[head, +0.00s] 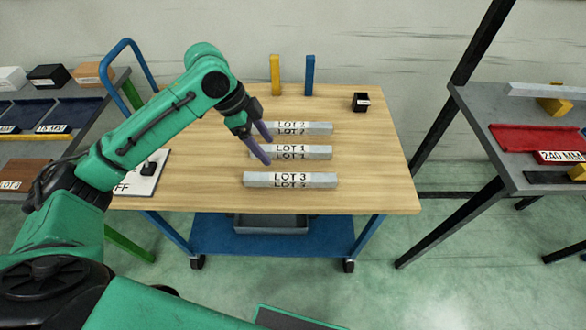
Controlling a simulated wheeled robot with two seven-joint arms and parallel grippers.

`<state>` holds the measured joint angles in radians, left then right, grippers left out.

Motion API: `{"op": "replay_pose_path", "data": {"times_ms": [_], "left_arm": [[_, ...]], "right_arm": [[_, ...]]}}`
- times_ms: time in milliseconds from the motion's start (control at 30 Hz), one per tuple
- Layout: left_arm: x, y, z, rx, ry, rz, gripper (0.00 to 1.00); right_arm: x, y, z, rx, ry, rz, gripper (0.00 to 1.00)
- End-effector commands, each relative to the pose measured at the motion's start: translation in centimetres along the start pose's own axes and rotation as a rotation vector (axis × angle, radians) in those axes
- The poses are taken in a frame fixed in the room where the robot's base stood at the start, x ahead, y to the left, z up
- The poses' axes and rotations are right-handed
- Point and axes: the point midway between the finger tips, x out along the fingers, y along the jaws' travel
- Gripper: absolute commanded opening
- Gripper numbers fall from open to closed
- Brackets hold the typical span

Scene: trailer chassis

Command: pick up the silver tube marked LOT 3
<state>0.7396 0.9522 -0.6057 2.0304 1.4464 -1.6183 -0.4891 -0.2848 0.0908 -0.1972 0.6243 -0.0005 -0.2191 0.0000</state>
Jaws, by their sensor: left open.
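The silver tube marked LOT 3 (291,179) lies crosswise on the wooden top of the cart (390,180), nearest the front edge. The silver tube marked LOT 1 (310,152) lies behind it, and the tube marked LOT 2 (312,128) lies farther back. My left gripper (266,147) is open, with two purple fingers pointing down and to the right. The fingers are over the left ends of the LOT 1 and LOT 2 tubes and partly cover them. The near fingertip appears just behind the LOT 3 tube. I cannot tell its height above the top. My right gripper is not in view.
A yellow block (275,75), a blue block (309,76) and a small black box (361,102) stand at the back. A white sign (145,178) lies at the left, partly behind my arm. A grey table with a red tray (525,145) stands right. The cart top's right side is clear.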

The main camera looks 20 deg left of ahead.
Motion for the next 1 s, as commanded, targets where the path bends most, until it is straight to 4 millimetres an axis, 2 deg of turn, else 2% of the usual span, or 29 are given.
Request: {"op": "replay_pose_path", "data": {"times_ms": [100, 233, 467, 600, 700, 867, 1000], "left_arm": [[3.2, 0.2, -0.1, -0.001, 0.001, 0.007, 0.72], [6.3, 0.1, -0.1, -0.001, 0.002, 0.004, 0.72], [9.5, 0.0, -0.4, -0.002, 0.002, 0.003, 0.72], [12.2, 0.0, -0.4, -0.001, 0.002, 0.002, 0.72], [12.9, -0.1, -0.4, -0.001, 0.001, 0.000, 0.72], [13.0, -0.1, -0.3, 0.000, 0.001, -0.001, 0.72], [12.9, -0.1, -0.3, 0.000, 0.001, -0.001, 0.19]], "right_arm": [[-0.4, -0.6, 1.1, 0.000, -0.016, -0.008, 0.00], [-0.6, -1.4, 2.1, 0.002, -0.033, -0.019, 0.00], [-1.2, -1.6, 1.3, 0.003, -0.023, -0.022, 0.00], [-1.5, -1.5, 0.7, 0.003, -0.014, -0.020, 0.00], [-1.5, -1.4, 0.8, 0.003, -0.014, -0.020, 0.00], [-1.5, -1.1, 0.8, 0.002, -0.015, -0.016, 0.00], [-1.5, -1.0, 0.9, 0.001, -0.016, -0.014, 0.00]]}}
